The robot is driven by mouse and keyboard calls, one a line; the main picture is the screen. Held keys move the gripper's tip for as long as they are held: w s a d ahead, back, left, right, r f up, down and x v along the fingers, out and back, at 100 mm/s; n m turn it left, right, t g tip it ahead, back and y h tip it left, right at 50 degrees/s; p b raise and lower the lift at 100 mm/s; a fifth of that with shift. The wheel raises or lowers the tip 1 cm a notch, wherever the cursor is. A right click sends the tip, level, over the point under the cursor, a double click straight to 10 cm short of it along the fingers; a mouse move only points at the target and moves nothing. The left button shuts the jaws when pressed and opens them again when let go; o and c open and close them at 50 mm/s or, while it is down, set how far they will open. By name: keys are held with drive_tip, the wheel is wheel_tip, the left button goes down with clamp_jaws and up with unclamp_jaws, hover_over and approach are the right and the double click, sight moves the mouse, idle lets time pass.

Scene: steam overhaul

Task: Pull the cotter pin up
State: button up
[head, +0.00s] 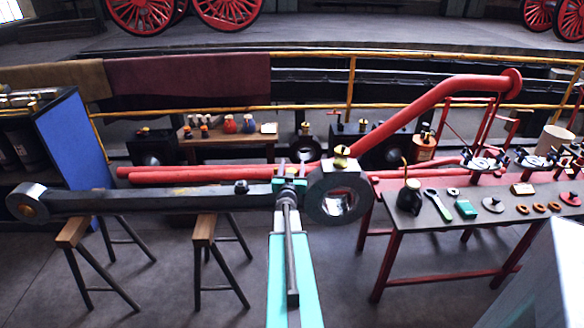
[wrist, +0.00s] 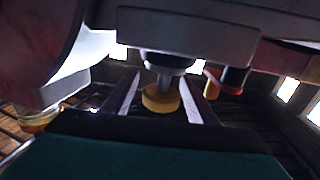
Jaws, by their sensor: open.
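A long grey connecting rod (head: 150,200) lies across the head view, with a round big end (head: 340,193) at the right. My gripper (head: 290,182) is at the rod just left of the big end. In the wrist view my two gripper fingers (wrist: 159,84) stand apart, one on each side of what looks like the cotter pin (wrist: 161,99). Its end is a brass-coloured round head on a grey shank, against the grey rod body. I cannot tell whether the fingers touch it. In the head view my gripper largely hides this spot.
Two wooden trestles (head: 204,232) stand under the rod. A brass cup (head: 342,154) sits on the big end. A red-legged workbench (head: 450,222) with several small parts stands to the right. Red pipes (head: 220,172) run behind the rod.

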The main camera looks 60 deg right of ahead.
drive_tip(key=shift+c, duration=0.4)
clamp_jaws()
drive_tip(key=shift+d+r+p, duration=0.1)
drive_tip(key=shift+r+p, duration=1.35)
drive_tip(key=shift+r, duration=1.45)
unclamp_jaws()
drive_tip(key=shift+r, duration=0.1)
drive_tip(key=shift+o, duration=0.4)
drive_tip(key=shift+f, duration=0.2)
drive_tip(key=shift+s+a, duration=0.1)
drive_tip(key=shift+a, duration=0.15)
